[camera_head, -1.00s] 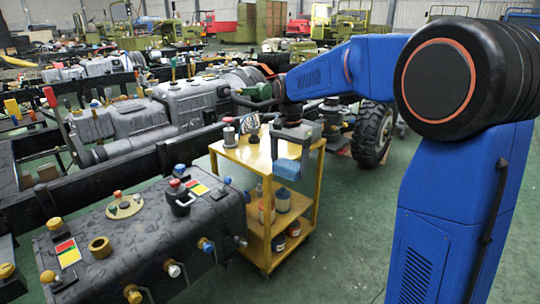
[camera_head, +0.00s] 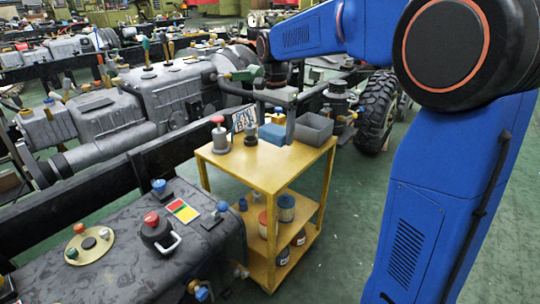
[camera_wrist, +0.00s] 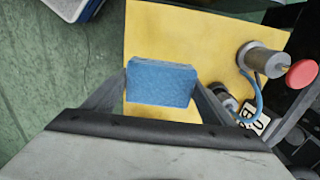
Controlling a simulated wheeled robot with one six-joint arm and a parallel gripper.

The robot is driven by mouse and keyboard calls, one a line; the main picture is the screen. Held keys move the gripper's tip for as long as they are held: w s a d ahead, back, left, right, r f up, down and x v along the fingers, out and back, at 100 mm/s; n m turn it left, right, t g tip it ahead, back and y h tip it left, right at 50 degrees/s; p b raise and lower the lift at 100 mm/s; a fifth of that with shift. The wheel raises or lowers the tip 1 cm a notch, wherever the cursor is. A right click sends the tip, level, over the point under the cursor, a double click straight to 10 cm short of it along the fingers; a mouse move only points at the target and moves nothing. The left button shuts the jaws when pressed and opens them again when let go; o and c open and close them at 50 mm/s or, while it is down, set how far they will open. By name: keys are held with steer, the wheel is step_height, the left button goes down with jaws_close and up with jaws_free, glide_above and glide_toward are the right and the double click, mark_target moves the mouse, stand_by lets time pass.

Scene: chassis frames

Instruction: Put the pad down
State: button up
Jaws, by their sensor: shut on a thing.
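The pad (camera_head: 271,134) is a small blue block with a flat, rough face. It is at the top of the yellow cart (camera_head: 290,172) in the head view; I cannot tell whether its underside touches the top. My gripper (camera_head: 276,128) is shut on the pad, one finger on each side. In the wrist view the pad (camera_wrist: 162,84) sits between the fingertips of my gripper (camera_wrist: 163,90), with the yellow top (camera_wrist: 190,40) behind it.
A grey open box (camera_head: 313,128) stands right of the pad. A red-knobbed grey cylinder (camera_head: 220,137), a small dark fixture (camera_head: 250,137) and a printed card (camera_head: 242,119) stand on its left. Bare yellow surface lies in front.

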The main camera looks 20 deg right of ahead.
mark_target(274, 165)
step_height(274, 165, down, 10)
steer(key=shift+r, duration=0.1)
stand_by(0.4)
steer(key=o, duration=1.1)
